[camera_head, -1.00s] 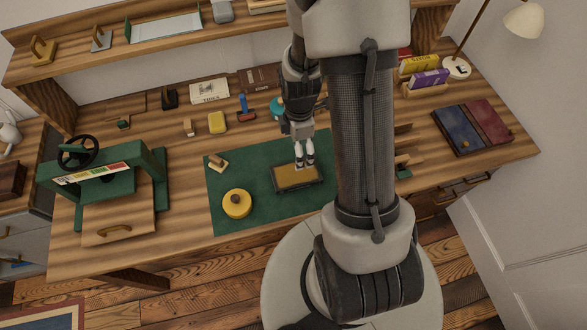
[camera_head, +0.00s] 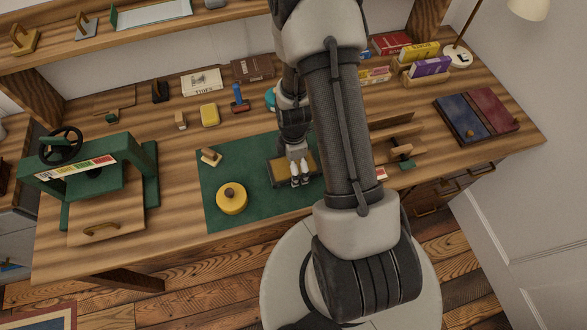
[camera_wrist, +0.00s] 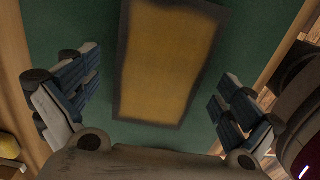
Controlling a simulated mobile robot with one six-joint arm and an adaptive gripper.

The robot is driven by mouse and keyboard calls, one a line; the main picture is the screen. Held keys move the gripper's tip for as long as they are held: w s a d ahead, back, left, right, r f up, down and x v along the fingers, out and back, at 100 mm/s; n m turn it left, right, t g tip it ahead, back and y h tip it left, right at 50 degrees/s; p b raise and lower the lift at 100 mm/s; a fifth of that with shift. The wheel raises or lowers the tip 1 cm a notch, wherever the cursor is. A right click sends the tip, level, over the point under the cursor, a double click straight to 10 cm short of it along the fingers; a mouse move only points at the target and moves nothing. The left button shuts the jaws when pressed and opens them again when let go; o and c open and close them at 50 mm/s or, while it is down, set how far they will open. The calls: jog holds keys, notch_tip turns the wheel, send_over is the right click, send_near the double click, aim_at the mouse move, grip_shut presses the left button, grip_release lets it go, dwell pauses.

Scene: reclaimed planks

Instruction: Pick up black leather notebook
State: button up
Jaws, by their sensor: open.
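A flat rectangular piece with a dark border and a tan-yellow top (camera_head: 281,171) lies on the green mat (camera_head: 222,165); it is the likeliest match for the black leather notebook, though only its rim looks black. In the wrist view its tan face (camera_wrist: 165,60) fills the middle, slightly tilted. My gripper (camera_head: 300,178) is above its near right part and hides some of it. In the wrist view my gripper (camera_wrist: 155,100) has its fingers wide apart, one on each side of the piece, with nothing between them held. Whether the fingertips touch the mat I cannot tell.
A round yellow tin (camera_head: 231,198) and a small wooden-handled piece (camera_head: 210,157) sit on the mat. A green press (camera_head: 95,180) stands left. A blue and burgundy book (camera_head: 476,115) lies right. A wooden rack (camera_head: 400,140) stands right of my arm.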

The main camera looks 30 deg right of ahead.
jog(key=shift+f, duration=0.1)
jog(key=c, duration=1.2)
